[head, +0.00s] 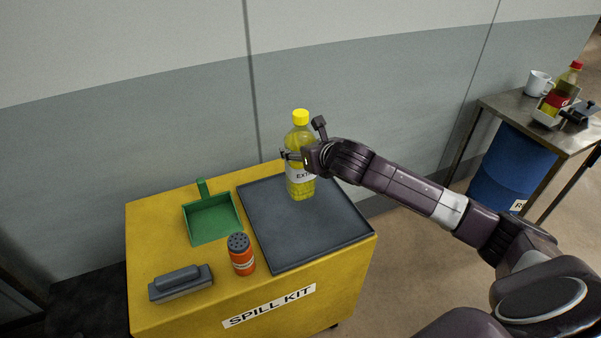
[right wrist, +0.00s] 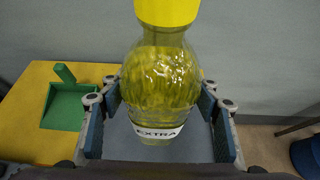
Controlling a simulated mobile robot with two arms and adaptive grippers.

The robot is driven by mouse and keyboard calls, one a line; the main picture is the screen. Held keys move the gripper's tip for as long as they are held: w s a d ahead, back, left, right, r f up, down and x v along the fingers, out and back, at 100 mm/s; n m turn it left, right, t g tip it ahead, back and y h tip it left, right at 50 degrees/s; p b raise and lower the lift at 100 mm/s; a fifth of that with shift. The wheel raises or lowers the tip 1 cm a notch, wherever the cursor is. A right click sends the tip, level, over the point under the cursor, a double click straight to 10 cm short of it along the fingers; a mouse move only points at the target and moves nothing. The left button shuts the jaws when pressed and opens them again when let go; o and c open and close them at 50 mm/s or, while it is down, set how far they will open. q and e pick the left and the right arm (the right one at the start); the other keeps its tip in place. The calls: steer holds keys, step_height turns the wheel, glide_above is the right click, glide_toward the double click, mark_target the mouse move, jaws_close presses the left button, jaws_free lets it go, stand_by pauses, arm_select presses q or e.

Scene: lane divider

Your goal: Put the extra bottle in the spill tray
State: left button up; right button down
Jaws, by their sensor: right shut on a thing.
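The extra bottle (head: 301,140) is clear with yellow liquid, a yellow cap and a white label that reads EXTRA in the right wrist view (right wrist: 160,85). It is upright over the back part of the dark grey spill tray (head: 290,238) on the yellow spill kit cart. I cannot tell whether its base touches the tray. My right gripper (head: 299,157) is shut on the bottle, with its pads (right wrist: 160,125) on either side of the body near the label. My left gripper is not in view.
On the yellow cart (head: 160,235), left of the tray, are a green dustpan (head: 212,220), an orange shaker (head: 242,256) and a grey brush (head: 181,283). A wall stands behind.

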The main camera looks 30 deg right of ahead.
mark_target(301, 172)
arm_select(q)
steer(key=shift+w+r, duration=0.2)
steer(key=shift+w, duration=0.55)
arm_select(e)
steer(key=shift+w+f, duration=0.1)
steer(key=shift+f, duration=3.95)
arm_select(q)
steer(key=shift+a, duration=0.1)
arm_select(e)
steer(key=c, duration=0.7)
jaws_free()
steer(key=shift+s+f, duration=0.15)
steer(key=shift+s, duration=0.05)
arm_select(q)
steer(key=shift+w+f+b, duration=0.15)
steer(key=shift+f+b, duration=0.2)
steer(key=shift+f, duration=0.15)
arm_select(e)
steer(key=v, duration=1.2)
steer(key=shift+a, duration=0.1)
